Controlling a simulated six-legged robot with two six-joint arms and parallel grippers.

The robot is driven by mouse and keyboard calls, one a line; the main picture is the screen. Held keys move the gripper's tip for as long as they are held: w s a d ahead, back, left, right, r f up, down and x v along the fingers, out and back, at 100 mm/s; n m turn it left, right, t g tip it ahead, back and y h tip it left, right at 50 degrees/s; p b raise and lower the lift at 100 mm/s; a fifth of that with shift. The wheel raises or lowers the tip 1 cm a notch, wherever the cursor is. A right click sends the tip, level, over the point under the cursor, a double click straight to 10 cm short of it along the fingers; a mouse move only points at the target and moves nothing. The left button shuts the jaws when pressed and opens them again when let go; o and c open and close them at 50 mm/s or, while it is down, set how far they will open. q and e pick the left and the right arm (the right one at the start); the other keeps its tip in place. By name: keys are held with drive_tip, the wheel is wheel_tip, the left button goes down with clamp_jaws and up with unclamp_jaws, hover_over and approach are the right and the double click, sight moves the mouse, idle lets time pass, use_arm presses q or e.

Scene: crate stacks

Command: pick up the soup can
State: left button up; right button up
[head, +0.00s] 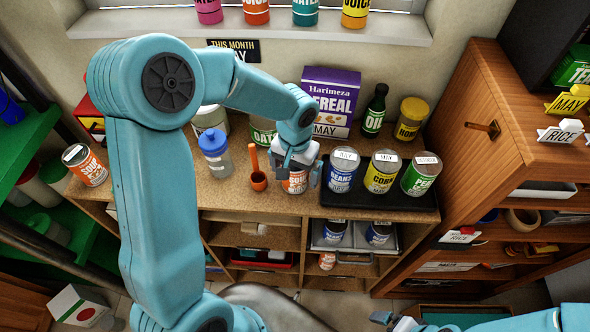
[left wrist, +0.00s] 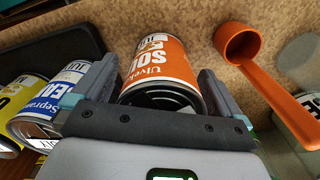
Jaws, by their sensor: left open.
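An orange-and-white soup can (head: 294,186) stands on the wooden counter, mostly covered by my left gripper (head: 305,172) in the head view. In the left wrist view the can (left wrist: 160,68), its label reading "SOUP", is between the two fingers of my left gripper (left wrist: 155,92). The fingers are open, one on each side; I cannot tell whether the right one touches it. Another soup can (head: 86,166) stands tilted-looking at the counter's left end. Part of my right gripper (head: 392,320) shows at the bottom edge of the head view; its jaws are unclear.
An orange scoop (head: 258,180) lies close left of the can; it also shows in the left wrist view (left wrist: 240,42). A beans can (head: 342,176), corn can (head: 381,178) and peas can (head: 420,178) stand on a black tray (head: 400,202). A bottle (head: 214,158) and cereal box (head: 331,88) stand behind.

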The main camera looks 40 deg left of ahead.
use_arm(q)
drive_tip(key=c, duration=1.4)
drive_tip(key=shift+w, duration=0.1)
wheel_tip(320, 180, up, 20)
